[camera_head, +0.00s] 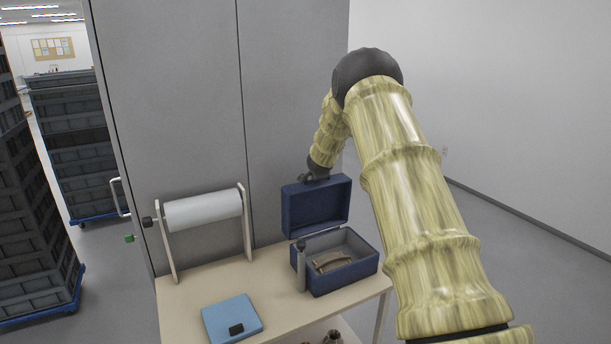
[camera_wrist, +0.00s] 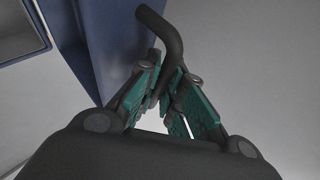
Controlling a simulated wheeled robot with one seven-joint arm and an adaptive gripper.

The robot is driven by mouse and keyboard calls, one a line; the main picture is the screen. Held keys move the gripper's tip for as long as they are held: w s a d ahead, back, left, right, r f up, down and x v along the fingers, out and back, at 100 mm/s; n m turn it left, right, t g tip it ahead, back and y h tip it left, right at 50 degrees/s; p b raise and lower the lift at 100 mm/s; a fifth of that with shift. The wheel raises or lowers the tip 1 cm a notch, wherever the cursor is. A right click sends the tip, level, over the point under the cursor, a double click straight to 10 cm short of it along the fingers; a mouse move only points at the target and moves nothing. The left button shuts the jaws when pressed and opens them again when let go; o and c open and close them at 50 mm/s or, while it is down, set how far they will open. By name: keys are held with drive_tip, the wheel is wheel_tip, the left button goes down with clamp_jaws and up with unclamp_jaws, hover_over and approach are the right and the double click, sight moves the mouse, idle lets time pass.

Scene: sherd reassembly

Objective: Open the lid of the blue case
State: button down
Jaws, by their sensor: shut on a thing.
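The blue case (camera_head: 352,279) stands on the table with its lid (camera_head: 316,207) raised, standing roughly upright at the back. The grey-lined inside shows, with a brownish curved piece (camera_head: 332,262) in it. My gripper (camera_head: 313,177) is at the top edge of the lid, its fingers mostly hidden there. In the wrist view my gripper's teal-padded fingers (camera_wrist: 166,92) are closed around a dark curved handle (camera_wrist: 163,32) beside the blue lid (camera_wrist: 105,45).
A pale table (camera_head: 190,299) carries a white roll (camera_head: 203,210) on a stand and a light-blue flat item (camera_head: 231,318). A dark-topped upright thing (camera_head: 301,268) stands at the case's left front. Grey cabinet doors (camera_head: 180,110) rise close behind.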

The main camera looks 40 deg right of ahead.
drive_tip(key=shift+d, duration=0.1)
drive_tip(key=c, duration=1.8)
unclamp_jaws()
drive_tip(key=shift+v, duration=6)
drive_tip(key=shift+d, duration=0.1)
drive_tip(key=shift+c, duration=0.2)
